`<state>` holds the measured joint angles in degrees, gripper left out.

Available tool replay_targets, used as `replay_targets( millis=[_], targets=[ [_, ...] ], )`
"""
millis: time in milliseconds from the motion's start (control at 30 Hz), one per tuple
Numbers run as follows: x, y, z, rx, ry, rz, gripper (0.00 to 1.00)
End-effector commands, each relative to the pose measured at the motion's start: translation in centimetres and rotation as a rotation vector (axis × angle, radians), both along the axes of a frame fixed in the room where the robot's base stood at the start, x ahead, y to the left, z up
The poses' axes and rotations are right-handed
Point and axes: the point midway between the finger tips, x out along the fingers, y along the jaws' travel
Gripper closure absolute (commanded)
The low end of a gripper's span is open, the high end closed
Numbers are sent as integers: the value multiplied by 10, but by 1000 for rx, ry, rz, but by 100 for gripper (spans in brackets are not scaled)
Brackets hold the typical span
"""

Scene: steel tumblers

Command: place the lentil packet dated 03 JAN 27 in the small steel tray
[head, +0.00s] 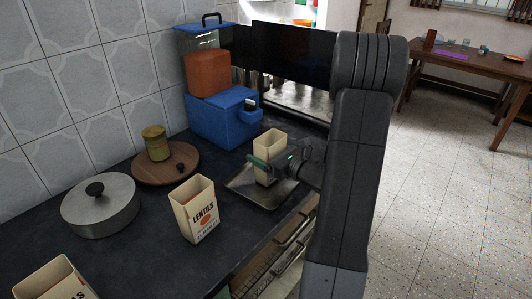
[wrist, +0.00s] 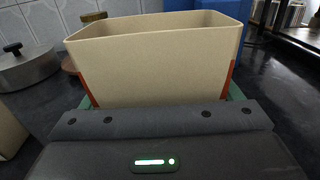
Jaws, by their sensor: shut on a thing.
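My gripper (head: 280,164) is shut on a cream, open-topped packet (head: 270,146), with a green finger showing on its near side. The held packet is upright, in or just above the small steel tray (head: 240,184); I cannot tell whether its base touches. In the wrist view the held packet (wrist: 160,65) fills the middle, with orange-red on its side edges. A second packet, marked LENTILS (head: 197,212), stands on the dark counter left of the tray. A third lentil packet (head: 50,280) is cut off at the bottom left. No date is legible on any packet.
A lidded steel pot (head: 100,207) and a round wooden board (head: 165,167) with a jar (head: 156,143) stand along the tiled wall. A blue box (head: 222,118) is behind the tray. The counter's front edge, with a drawer below, is close to the tray.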

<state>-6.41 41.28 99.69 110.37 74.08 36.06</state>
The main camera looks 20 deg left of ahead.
Motion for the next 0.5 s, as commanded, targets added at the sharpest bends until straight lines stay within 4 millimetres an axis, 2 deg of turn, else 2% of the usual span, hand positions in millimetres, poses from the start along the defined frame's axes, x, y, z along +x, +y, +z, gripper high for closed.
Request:
replay_targets(
  millis=[100,133,200,500],
  targets=[
    [0,0,-4,0,0,0,50],
    [0,0,-4,0,0,0,14],
    [0,0,-3,0,0,0,0],
    [0,0,0,0,0,0,0]
  ],
)
